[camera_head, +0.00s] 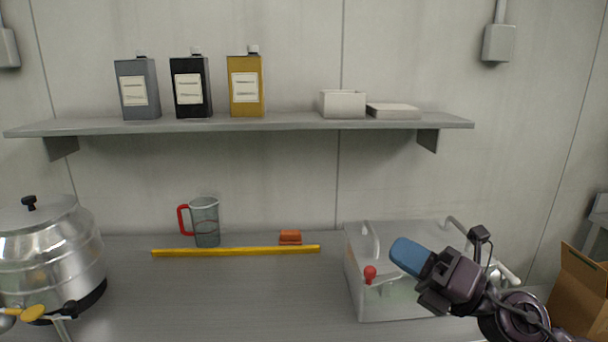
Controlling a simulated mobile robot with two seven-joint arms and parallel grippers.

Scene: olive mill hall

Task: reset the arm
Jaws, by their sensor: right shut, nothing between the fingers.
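My right gripper (412,256) comes in from the lower right, with blue fingertips shut and nothing between them. It points up and to the left, in front of the clear box (375,306) with grey handles on the counter. From this view I cannot tell how far the gripper is from the box. The gripper and arm hide part of the box's right side. My left gripper is not in view.
A steel pot (50,250) stands at the left. A shelf (290,122) holds several cans and boxes. The counter's middle (220,300) is clear.

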